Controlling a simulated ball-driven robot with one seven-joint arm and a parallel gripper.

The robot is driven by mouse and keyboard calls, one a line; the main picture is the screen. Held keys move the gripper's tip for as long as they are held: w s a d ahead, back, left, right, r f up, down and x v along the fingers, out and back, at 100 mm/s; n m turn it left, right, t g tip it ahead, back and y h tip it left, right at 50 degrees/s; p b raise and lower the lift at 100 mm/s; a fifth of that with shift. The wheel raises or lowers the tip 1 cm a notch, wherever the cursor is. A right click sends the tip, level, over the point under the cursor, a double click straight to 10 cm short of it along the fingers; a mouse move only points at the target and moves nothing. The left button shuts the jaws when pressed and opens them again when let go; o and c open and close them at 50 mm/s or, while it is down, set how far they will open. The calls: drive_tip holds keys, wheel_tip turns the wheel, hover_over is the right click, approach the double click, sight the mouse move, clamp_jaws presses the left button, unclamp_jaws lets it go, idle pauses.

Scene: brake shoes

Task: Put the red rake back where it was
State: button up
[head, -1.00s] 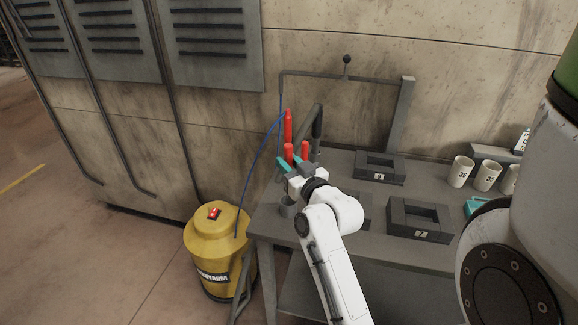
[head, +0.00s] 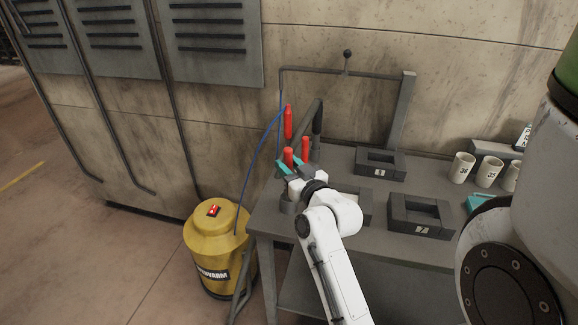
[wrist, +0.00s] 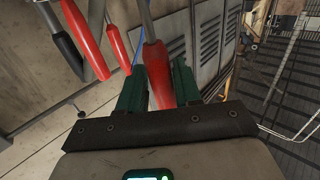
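My gripper (head: 288,169), with teal fingers, is at the left back of the grey bench. In the wrist view its fingers (wrist: 160,88) are closed around the red handle of the red rake (wrist: 156,68). A grey metal shaft runs away from this handle; the tool's head is out of view. In the head view the held handle (head: 288,155) stands roughly upright between the fingers. Another red handle (head: 305,146) is just to its right, and a taller red one (head: 288,121) is behind. Two red handles also show at left in the wrist view.
A dark-handled tool (head: 318,118) stands close beside the red ones. A bent metal frame (head: 400,110) rises behind the bench (head: 330,158). Numbered dark blocks (head: 420,218) and white cups (head: 461,168) are to the right. A yellow vacuum (head: 215,245) stands left of the bench.

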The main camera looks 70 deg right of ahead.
drive_tip(key=o, duration=0.3)
drive_tip(key=shift+o, duration=0.2)
drive_tip(key=shift+r+p, duration=0.8)
drive_tip(key=shift+r, duration=0.15)
drive_tip(key=b+v, duration=0.3)
drive_tip(key=v, duration=0.9)
drive_tip(key=shift+f+b, duration=0.3)
drive_tip(key=shift+b, duration=0.05)
